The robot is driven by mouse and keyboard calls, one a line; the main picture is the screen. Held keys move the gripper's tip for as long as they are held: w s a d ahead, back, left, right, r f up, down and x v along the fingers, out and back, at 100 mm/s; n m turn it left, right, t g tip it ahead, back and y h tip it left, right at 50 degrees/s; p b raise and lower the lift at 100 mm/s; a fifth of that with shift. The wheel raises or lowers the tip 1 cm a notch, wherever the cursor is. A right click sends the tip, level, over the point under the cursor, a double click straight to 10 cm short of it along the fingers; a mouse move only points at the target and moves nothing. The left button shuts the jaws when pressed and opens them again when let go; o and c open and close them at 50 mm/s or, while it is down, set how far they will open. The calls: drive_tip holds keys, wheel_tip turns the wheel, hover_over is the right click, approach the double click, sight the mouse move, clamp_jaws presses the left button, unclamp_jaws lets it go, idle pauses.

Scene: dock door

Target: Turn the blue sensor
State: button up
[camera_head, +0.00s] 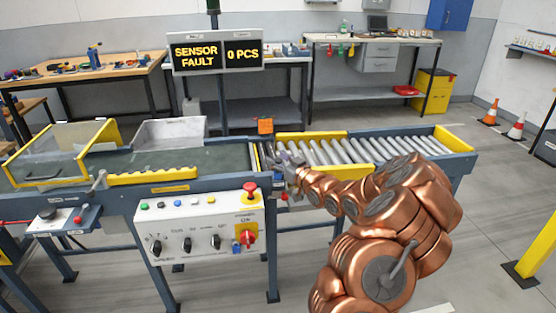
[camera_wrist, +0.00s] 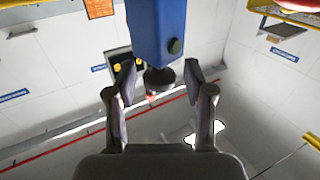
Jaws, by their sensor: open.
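The blue sensor (camera_wrist: 157,30) shows large in the wrist view as an upright blue block at the top centre. It has a dark round button on its face and a black round part at its lower end. My gripper (camera_wrist: 160,72) is open, with one finger on each side of the sensor's lower end. Gaps show on both sides, and I cannot tell whether either finger touches it. In the head view my gripper (camera_head: 284,161) is at the conveyor's near edge, by the start of the rollers.
A display (camera_head: 216,53) reads "SENSOR FAULT" and "0 PCS". A white control panel (camera_head: 200,228) with knobs is left of my arm. The roller section (camera_head: 370,148) is empty. Open floor lies at the right.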

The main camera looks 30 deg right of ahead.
clamp_jaws()
idle(0.4)
drive_tip(key=shift+d+r+n+y+p, duration=0.2)
drive_tip(key=shift+n+y+p, duration=0.1)
drive_tip(key=shift+p, duration=0.15)
drive_tip(key=shift+n+y+p, duration=0.4)
drive_tip(key=shift+y+p, duration=0.2)
drive_tip(key=shift+p, duration=0.2)
drive_tip(key=shift+d+n+g+y+p, duration=0.1)
drive_tip(key=shift+n+g+y+p, duration=0.3)
drive_tip(key=shift+n+y+p, duration=0.55)
drive_tip(key=shift+f+g+y+p, duration=0.15)
drive_tip(key=shift+g+y+p, duration=0.15)
drive_tip(key=shift+y+p, duration=0.4)
drive_tip(key=shift+a, duration=0.2)
unclamp_jaws()
